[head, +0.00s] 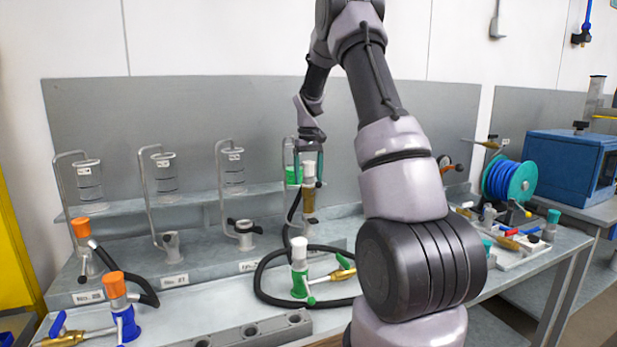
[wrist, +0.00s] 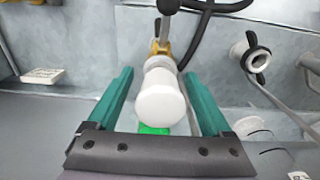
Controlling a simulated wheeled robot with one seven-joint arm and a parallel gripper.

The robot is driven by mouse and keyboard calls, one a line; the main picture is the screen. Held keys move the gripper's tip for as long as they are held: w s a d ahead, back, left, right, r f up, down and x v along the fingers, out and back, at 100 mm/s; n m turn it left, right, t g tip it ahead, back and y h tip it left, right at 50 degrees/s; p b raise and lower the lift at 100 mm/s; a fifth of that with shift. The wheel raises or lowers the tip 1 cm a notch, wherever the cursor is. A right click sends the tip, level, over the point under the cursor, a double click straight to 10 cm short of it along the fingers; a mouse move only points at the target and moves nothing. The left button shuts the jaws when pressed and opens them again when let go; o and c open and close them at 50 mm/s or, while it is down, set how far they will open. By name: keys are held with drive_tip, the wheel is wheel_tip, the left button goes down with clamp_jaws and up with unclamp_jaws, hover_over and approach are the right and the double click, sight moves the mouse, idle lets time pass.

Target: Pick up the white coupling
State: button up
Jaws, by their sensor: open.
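A white coupling (head: 309,171) stands upright on top of a brown and brass fitting (head: 309,201) at the right end of the rack. My gripper (head: 310,182) hangs over it from above, its teal fingers apart. In the wrist view, the round white coupling (wrist: 160,98) lies between the two open fingers of my gripper (wrist: 160,95), with a gap visible on both sides. Its brass fitting shows beyond it. A second white coupling (head: 299,249) sits on a green valve base on the bench, with a brass nozzle beside it.
A black hose (head: 268,272) curls around the green valve and runs up near the brass fitting. Several clear cylinders on bent pipes (head: 165,172) stand to the left. Two orange-topped couplings (head: 115,284) are at the left. A blue hose reel (head: 510,181) is at the right.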

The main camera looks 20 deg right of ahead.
clamp_jaws()
drive_tip(key=shift+r, duration=0.1)
wheel_tip(320, 180, up, 10)
drive_tip(key=shift+f, duration=0.1)
idle(0.4)
